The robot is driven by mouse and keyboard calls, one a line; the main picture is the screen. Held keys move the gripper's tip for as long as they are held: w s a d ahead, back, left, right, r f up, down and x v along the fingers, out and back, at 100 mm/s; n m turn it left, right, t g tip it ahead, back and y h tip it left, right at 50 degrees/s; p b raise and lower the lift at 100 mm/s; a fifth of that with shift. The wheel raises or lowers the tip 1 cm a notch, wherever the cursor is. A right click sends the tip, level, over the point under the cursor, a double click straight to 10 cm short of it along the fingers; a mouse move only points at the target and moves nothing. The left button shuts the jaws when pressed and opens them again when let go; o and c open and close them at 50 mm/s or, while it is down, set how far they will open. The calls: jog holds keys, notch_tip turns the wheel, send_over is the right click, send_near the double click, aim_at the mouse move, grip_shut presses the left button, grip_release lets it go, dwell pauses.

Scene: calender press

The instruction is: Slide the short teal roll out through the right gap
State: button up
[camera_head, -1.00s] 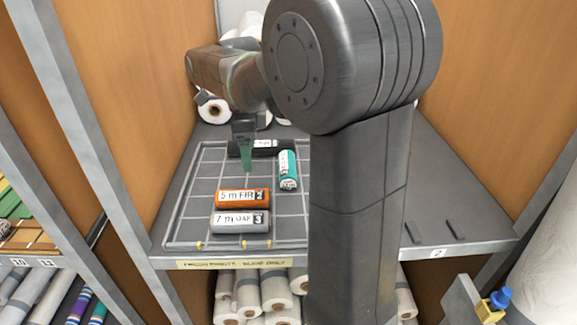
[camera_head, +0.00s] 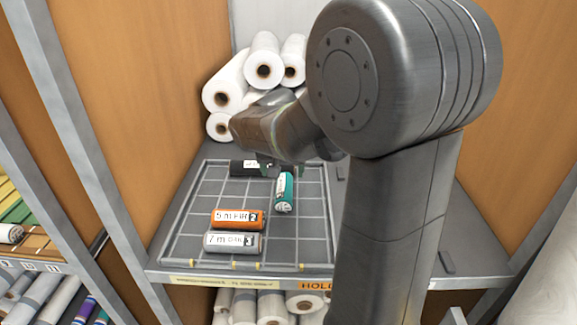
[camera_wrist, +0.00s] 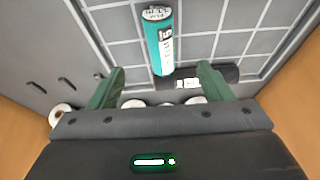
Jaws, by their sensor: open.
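The short teal roll (camera_head: 284,193) lies lengthwise, front to back, on the gridded tray (camera_head: 190,196), right of the other rolls. In the wrist view the teal roll (camera_wrist: 158,42) points toward the space between my fingers. My gripper (camera_wrist: 160,85) is open, its two green fingers spread on either side of the teal roll's near end, with nothing held. In the head view my arm mostly hides the gripper. A black roll (camera_wrist: 206,78) lies crosswise by the teal roll's end and passes behind one finger. The right gap cannot be made out clearly.
An orange roll (camera_head: 238,219) and a grey roll (camera_head: 233,242) lie crosswise at the tray's front left. White rolls (camera_head: 264,70) are stacked behind the tray. Wood panels (camera_head: 120,95) close the sides. The grid right of the orange roll is bare.

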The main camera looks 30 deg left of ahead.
aim_at(284, 192)
jog(key=p+x, duration=0.1)
jog(key=x, duration=1.3)
jog(key=shift+w, duration=0.1)
jog(key=shift+r, duration=0.1)
jog(key=c, duration=1.1)
jog(key=shift+s+d, duration=0.8)
jog(key=shift+s, duration=0.65)
jog(key=shift+s+d, duration=0.85)
jog(key=shift+s, duration=0.65)
jog(key=shift+s+d, duration=0.8)
jog(key=shift+s, duration=0.65)
jog(key=shift+s+d, duration=0.8)
jog(key=shift+s, duration=0.65)
jog(key=shift+s+d, duration=0.8)
jog(key=shift+s, duration=0.7)
jog(key=shift+s+d, duration=0.8)
jog(key=shift+s, duration=0.65)
jog(key=shift+s+d, duration=0.5)
jog(key=shift+s, duration=0.35)
jog(key=o, duration=1.1)
